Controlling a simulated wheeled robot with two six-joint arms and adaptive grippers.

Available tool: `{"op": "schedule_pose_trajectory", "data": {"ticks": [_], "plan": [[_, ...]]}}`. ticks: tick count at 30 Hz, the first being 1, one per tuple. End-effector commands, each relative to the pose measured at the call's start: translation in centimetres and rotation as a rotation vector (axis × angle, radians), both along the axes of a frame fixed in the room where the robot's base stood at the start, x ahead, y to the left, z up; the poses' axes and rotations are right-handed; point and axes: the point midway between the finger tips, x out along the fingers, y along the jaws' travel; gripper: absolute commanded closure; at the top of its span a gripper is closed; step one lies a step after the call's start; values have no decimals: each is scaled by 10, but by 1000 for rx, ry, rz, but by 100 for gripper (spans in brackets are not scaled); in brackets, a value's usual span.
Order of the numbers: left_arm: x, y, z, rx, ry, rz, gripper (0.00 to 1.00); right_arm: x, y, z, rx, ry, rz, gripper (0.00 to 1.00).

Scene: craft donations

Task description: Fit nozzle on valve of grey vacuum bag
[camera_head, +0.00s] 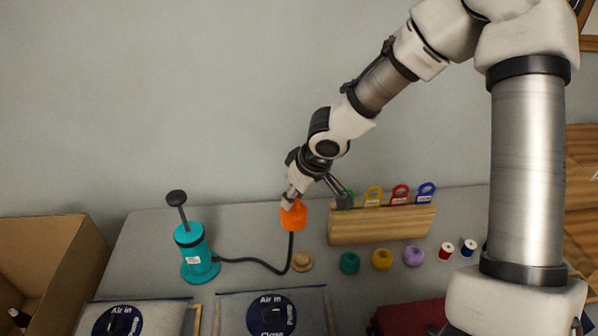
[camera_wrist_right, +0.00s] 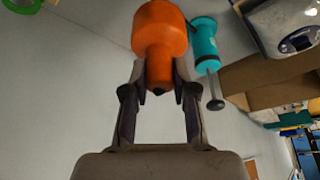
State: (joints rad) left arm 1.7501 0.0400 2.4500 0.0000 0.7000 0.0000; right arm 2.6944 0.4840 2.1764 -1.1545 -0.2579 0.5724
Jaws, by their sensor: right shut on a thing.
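The orange nozzle (camera_head: 293,215) is held by my right gripper (camera_head: 291,199), which is shut on its narrow end, above the table's back part. The nozzle also shows between the fingers in the right wrist view (camera_wrist_right: 160,40). A black hose runs from it to the teal hand pump (camera_head: 198,256), which stands upright at the left. Two vacuum bags lie at the front, one left (camera_head: 140,318) and one in the middle (camera_head: 235,310). Both look greyish, with a dark round label marked "Air in"; I cannot make out a valve clearly. The nozzle is apart from both bags. My left gripper is not seen.
A wooden rack (camera_head: 382,226) with coloured tags stands behind several yarn balls (camera_head: 381,260) and thread spools (camera_head: 446,251). A wooden disc (camera_head: 302,262) lies near the hose. A cardboard box (camera_head: 60,262) stands at far left. A dark red thing (camera_head: 405,317) lies at front right.

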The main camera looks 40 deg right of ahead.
Motion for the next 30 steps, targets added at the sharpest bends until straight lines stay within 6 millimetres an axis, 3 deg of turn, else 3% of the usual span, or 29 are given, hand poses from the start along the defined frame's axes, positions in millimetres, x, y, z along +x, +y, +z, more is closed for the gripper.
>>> {"op": "schedule_pose_trajectory", "data": {"ticks": [1,3,14,22,30], "plan": [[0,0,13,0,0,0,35,-5,6,6,-1,4,43,100],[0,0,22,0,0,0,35,-11,14,6,0,3,108,100],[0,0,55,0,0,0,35,-41,55,4,-1,3,438,100],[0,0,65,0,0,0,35,-64,87,1,-2,2,685,100],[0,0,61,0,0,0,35,-86,118,-2,-5,0,932,100]]}}
